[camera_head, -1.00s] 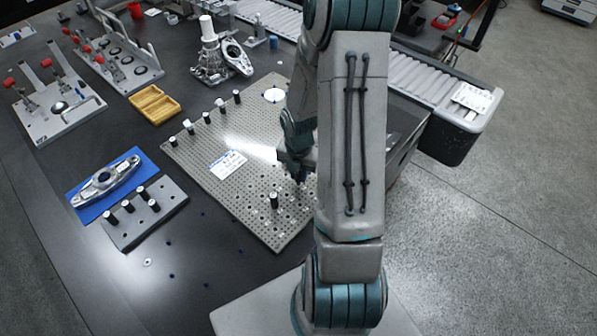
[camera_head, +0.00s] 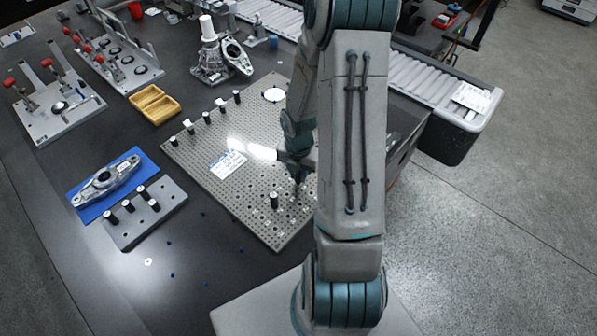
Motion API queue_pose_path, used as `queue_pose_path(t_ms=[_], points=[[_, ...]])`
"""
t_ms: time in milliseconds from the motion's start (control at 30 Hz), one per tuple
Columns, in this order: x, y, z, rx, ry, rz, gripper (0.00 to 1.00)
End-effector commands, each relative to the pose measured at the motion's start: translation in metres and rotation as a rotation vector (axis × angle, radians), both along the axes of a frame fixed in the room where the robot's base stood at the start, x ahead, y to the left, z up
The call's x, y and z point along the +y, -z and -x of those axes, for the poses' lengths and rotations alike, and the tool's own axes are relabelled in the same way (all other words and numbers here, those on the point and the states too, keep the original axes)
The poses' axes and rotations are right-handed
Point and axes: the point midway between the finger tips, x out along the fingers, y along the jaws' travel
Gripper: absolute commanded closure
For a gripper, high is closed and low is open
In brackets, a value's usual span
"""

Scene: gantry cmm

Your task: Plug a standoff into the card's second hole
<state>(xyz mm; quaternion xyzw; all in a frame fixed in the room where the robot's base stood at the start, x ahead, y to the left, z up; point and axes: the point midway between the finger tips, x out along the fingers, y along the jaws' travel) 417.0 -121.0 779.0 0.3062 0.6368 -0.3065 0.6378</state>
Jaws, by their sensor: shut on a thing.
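The perforated grey plate (camera_head: 200,163) lies on the dark table, with a white printed card (camera_head: 228,163) flat near its middle. Several black standoffs with pale tops stand in a row along its far left edge, one of them at the row's right end (camera_head: 237,97). Another standoff (camera_head: 274,200) stands upright near the plate's front. My gripper (camera_head: 298,180) is low over the plate's right part, right of the card and just behind that front standoff. It is shut on what seems to be a standoff, mostly hidden by dark fingers and my arm. Contact with a hole cannot be seen.
A grey block (camera_head: 140,232) holding several standoffs stands left of the plate. A casting on a blue mat (camera_head: 90,212), a yellow tray (camera_head: 155,105) and clamp fixtures lie farther left and back. My arm hides the plate's right side.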

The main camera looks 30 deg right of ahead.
Motion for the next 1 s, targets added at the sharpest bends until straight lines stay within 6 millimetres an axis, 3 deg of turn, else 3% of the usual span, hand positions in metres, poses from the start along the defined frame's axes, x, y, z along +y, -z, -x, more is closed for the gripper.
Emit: queue_pose_path(t_ms=[1000], points=[[-0.0003,0.0078,-0.0003,0.0,0.0,0.0,1.0]])
